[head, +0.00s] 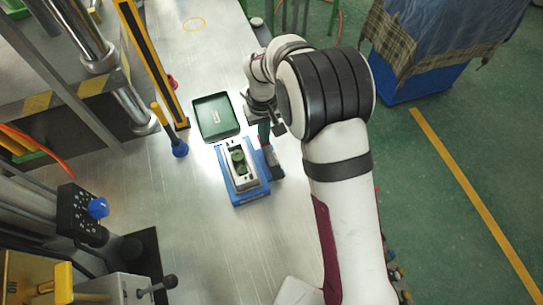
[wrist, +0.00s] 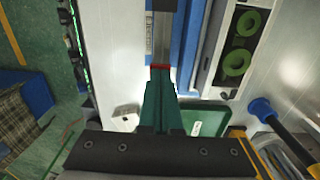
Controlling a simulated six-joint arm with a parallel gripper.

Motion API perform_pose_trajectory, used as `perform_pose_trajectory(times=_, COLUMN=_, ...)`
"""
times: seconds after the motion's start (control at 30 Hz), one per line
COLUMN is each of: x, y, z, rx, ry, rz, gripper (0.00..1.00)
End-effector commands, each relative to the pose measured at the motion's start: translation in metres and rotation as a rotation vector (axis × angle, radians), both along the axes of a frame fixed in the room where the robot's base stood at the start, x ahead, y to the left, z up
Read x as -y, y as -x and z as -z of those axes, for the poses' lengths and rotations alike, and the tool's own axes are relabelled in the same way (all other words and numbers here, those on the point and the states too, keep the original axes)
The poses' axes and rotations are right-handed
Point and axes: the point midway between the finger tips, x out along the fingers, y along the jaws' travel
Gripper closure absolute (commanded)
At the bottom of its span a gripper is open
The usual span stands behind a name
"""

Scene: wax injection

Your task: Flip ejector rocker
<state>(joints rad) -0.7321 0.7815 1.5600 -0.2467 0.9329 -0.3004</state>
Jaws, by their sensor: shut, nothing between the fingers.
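The blue fixture (head: 252,194) stands on the metal table and carries a pale mold block (head: 239,181) with green round pieces (head: 239,161) in it. The mold block (wrist: 222,78) also shows at the upper right of the wrist view. A grey bar with a red end (wrist: 160,67), which looks like the ejector rocker, runs along the fixture's side. My gripper (head: 266,138) is beside the fixture's far right corner. In the wrist view my gripper's green fingers (wrist: 160,88) are shut and empty, with tips close to the red end. I cannot tell whether they touch it.
A dark green tray (head: 216,117) lies just beyond the fixture. The bare table (head: 185,215) is clear in front. The table's right edge is close behind my arm.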

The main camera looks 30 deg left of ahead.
Motion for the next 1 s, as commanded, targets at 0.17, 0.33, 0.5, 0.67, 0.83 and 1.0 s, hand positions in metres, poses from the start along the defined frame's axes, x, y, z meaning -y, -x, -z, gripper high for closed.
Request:
perform_pose_trajectory(times=0.17, x=0.0, y=0.0, z=0.003, rx=-0.001, ry=0.001, rz=0.001, gripper=1.0)
perform_pose_trajectory(times=0.33, x=0.0, y=0.0, z=0.006, rx=-0.001, ry=0.001, rz=0.001, gripper=1.0)
perform_pose_trajectory(times=0.5, x=0.0, y=0.0, z=0.008, rx=-0.001, ry=0.001, rz=0.0, gripper=1.0)
perform_pose_trajectory(times=0.67, x=0.0, y=0.0, z=0.007, rx=-0.001, ry=0.001, rz=0.0, gripper=1.0)
perform_pose_trajectory(times=0.83, x=0.0, y=0.0, z=-0.012, rx=0.001, ry=-0.001, rz=0.001, gripper=1.0)
perform_pose_trajectory(times=1.0, x=0.0, y=0.0, z=-0.031, rx=0.001, ry=-0.001, rz=0.0, gripper=1.0)
